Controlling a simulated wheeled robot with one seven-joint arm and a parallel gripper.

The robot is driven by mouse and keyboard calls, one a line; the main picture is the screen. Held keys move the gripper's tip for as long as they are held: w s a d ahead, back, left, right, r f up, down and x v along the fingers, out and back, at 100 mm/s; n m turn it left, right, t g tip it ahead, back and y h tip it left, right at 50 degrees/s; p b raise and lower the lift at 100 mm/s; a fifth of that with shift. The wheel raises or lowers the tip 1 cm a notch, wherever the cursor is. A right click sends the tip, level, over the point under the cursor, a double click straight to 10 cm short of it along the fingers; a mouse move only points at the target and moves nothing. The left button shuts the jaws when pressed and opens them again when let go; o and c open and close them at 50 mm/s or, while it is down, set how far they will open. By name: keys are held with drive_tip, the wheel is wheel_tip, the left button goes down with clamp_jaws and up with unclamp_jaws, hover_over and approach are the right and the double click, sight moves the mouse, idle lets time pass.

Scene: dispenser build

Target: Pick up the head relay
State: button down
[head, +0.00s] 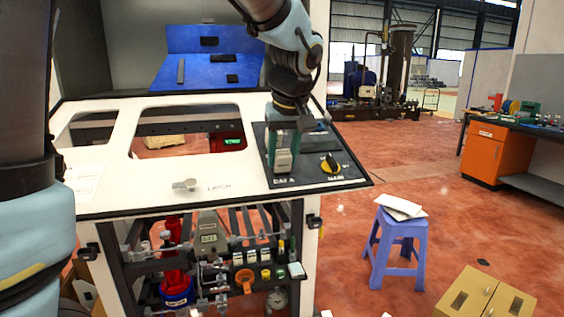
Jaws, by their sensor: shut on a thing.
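My gripper (284,158) points down over the dark panel (320,172) at the right end of the white cabinet top. Its greenish fingers are shut on a small pale grey block (283,162), which looks like the head relay. The block is at the panel, just above the label "BAY A". I cannot tell whether it is still seated there or slightly lifted. The fingers and wrist hide part of the block and the panel behind it.
The LATCH knob (187,185) and cabinet openings are to the left. A blue tray (207,58) with dark parts is behind. A blue stool (396,245) stands right.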

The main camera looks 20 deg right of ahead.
idle(0.4)
wheel_tip(320, 180, up, 10)
drive_tip(key=shift+b, duration=1.2)
drive_tip(key=c, duration=0.9)
unclamp_jaws()
clamp_jaws()
drive_tip(key=shift+r, duration=0.1)
wheel_tip(320, 180, up, 6)
drive_tip(key=p, duration=0.4)
hover_over(283, 151)
drive_tip(key=s, duration=0.3)
drive_tip(key=shift+w+a+r, duration=0.15)
drive_tip(key=shift+a, duration=0.05)
